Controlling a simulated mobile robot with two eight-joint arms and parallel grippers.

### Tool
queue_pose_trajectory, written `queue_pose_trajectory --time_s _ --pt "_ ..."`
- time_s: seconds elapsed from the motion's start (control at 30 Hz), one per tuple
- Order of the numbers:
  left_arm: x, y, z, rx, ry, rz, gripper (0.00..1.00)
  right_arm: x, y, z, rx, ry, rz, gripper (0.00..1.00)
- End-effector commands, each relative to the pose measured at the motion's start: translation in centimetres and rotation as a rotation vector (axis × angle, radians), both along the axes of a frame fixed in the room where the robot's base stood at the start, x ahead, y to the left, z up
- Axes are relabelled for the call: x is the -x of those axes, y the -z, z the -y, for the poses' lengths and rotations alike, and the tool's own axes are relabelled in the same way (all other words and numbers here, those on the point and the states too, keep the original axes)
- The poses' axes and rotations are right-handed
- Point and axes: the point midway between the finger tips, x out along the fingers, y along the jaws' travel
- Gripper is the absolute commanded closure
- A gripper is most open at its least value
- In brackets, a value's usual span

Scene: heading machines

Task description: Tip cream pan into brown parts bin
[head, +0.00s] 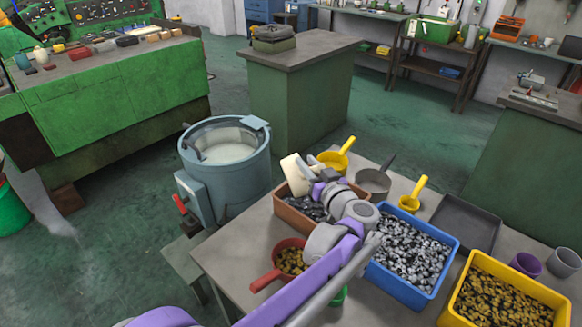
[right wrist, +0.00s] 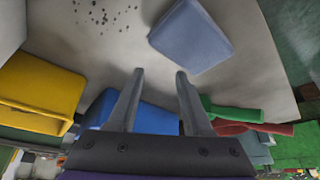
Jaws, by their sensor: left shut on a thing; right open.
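The cream pan (head: 295,173) is in the head view, steeply tilted, above the far-left part of the brown parts bin (head: 287,211). My left gripper (head: 317,181) is shut on the cream pan, at its right side, over the bin. The arm comes up from the bottom and hides part of the bin. Dark grey parts show inside the bin. The pan's inside is turned from view, so I cannot tell what it holds. My right gripper (right wrist: 155,92) shows in the right wrist view, open and with nothing between its fingers.
A blue bin (head: 389,282) of grey parts and a yellow bin (head: 457,290) stand right of the brown bin. A red pan (head: 270,275) lies in front. Yellow scoops, a grey pan (head: 374,181) and a dark tray (head: 465,222) lie behind. A round machine (head: 226,175) stands left.

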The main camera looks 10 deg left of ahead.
Motion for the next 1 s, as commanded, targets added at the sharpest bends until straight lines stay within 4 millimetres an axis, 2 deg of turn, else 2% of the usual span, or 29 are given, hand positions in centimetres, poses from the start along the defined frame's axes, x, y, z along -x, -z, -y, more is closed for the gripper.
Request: queue_pose_trajectory --time_s 0.17,0.43,0.63,0.8,1.0 --pt "0.5 -0.4 -1.1 0.090 0.003 0.036 1.00 -0.1 -0.5 0.0 0.000 0.000 0.002 0.50" --pt "2.0 0.0 -5.0 0.401 0.001 0.161 1.00 -0.2 -1.7 0.0 0.000 0.000 0.006 0.50" --pt "3.0 1.8 -7.5 0.667 0.001 0.266 1.00 -0.2 -1.8 0.0 0.000 0.000 0.006 0.50" --pt "3.6 4.2 -8.9 0.871 0.001 0.347 1.00 0.0 -0.3 0.0 0.000 0.000 0.001 0.50" --pt "3.8 4.0 -9.5 1.061 0.003 0.422 1.00 -0.1 -0.8 0.0 0.000 0.000 0.003 0.50"
